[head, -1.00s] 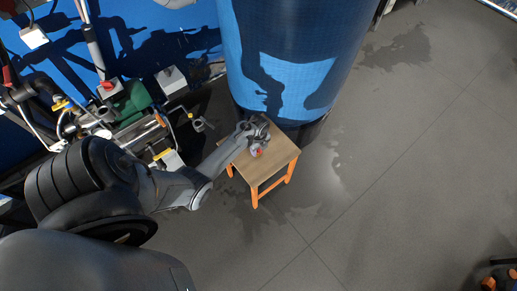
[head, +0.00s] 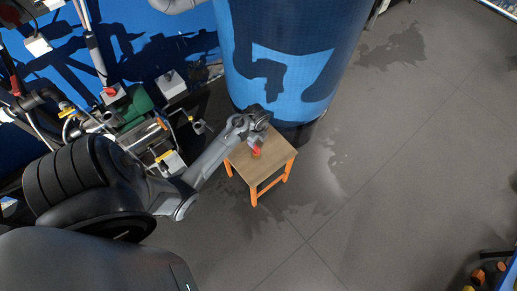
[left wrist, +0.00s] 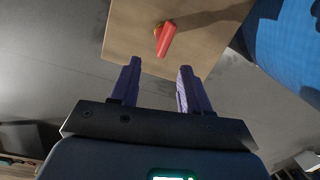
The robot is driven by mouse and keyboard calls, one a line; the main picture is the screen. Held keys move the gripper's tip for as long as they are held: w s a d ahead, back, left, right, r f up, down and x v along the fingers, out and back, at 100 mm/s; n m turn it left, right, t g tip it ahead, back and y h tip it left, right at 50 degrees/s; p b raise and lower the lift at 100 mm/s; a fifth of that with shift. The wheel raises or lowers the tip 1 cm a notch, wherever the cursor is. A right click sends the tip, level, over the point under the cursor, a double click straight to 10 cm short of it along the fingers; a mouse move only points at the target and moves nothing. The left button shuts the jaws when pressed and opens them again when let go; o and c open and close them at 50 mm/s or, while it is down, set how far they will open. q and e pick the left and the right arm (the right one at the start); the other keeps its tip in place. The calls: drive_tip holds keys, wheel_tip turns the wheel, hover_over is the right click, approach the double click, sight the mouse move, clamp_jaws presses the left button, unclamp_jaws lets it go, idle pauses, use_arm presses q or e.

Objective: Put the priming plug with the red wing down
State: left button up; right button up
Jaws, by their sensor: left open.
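The priming plug with the red wing (head: 256,152) stands on the top of a small wooden stool with orange legs (head: 274,165). In the left wrist view the plug (left wrist: 165,38) shows its red wing and a bit of orange-brown beside it, on the bare stool top (left wrist: 205,50). My left gripper (head: 257,138) is just above the stool, by the plug. In the left wrist view its two fingers (left wrist: 157,82) are apart with nothing between them, and the plug is beyond the fingertips. My right gripper is not in view.
A large blue tank (head: 285,60) stands right behind the stool. Pipes, valves and a green pump (head: 137,100) are at the left.

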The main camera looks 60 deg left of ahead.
use_arm(q)
drive_tip(key=s+d+r+n+t, duration=0.1)
drive_tip(key=s+d+r+n, duration=0.3)
drive_tip(key=d, duration=0.4)
drive_tip(key=s+d+r+n+t+h, duration=0.1)
drive_tip(key=s+d+r+n, duration=0.3)
drive_tip(key=d+r, duration=0.2)
drive_tip(key=s+d+r+n+t, duration=0.1)
drive_tip(key=s+d+r+n, duration=0.2)
drive_tip(key=d, duration=0.7)
wheel_tip(320, 180, up, 2)
drive_tip(key=shift+s+d+r+n, duration=0.1)
drive_tip(key=shift+s+d+n, duration=0.25)
drive_tip(key=shift+s, duration=0.55)
